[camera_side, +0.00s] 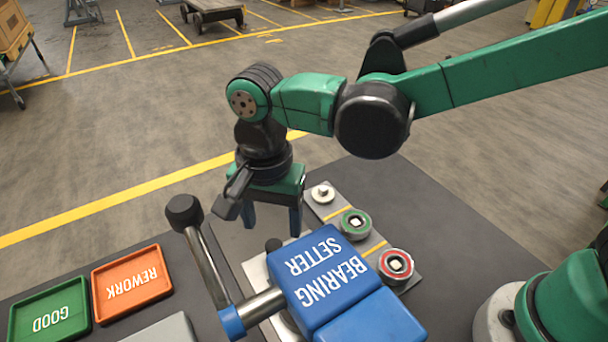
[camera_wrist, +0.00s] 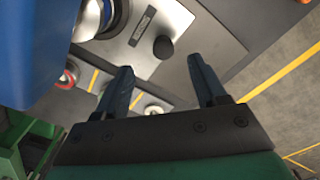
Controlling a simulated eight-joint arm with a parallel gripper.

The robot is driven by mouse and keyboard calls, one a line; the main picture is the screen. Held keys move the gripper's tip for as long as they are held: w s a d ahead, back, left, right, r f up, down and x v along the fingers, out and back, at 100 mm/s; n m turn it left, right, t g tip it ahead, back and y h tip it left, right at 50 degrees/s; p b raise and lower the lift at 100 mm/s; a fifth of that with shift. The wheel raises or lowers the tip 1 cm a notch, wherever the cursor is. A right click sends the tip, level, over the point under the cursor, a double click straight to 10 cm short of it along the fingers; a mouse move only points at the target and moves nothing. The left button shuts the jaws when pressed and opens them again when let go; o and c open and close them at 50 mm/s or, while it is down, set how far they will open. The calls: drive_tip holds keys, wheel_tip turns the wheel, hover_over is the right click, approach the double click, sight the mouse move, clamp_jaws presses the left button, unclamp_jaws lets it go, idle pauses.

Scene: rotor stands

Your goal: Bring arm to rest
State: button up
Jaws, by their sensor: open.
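My green arm reaches in from the right in the side view. My gripper (camera_side: 272,222) points down, open, with nothing seen between its two dark blue fingers. It hangs behind the blue bearing setter (camera_side: 325,270) and left of the grey plate with the stands. In the wrist view my gripper (camera_wrist: 160,66) also shows its fingers spread apart and empty. On the plate are a pale stand (camera_side: 323,192), a green-ringed stand (camera_side: 355,223) and a red-ringed stand (camera_side: 396,264). The pale stand (camera_wrist: 154,108) shows between the fingers in the wrist view, below them.
The bearing setter's lever with a black knob (camera_side: 184,211) rises left of my gripper. A green GOOD tray (camera_side: 50,312) and an orange REWORK tray (camera_side: 132,285) lie empty at the left. The dark table is bare behind the stands.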

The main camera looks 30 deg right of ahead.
drive_tip(key=shift+r, duration=0.2)
drive_tip(key=shift+w+d+r, duration=0.1)
drive_tip(key=shift+d+r, duration=0.05)
drive_tip(key=shift+d, duration=0.15)
drive_tip(key=s+d+r+n+t, duration=0.1)
drive_tip(key=d+r+n+t, duration=0.1)
drive_tip(key=d, duration=0.8)
drive_tip(key=s+d+r+n+t, duration=0.1)
drive_tip(key=d+n+t, duration=0.4)
drive_tip(key=d, duration=0.5)
drive_tip(key=shift+s+d+r+n, duration=0.25)
drive_tip(key=shift+s+r+n, duration=0.25)
drive_tip(key=shift+n, duration=0.5)
drive_tip(key=shift+w+r, duration=0.1)
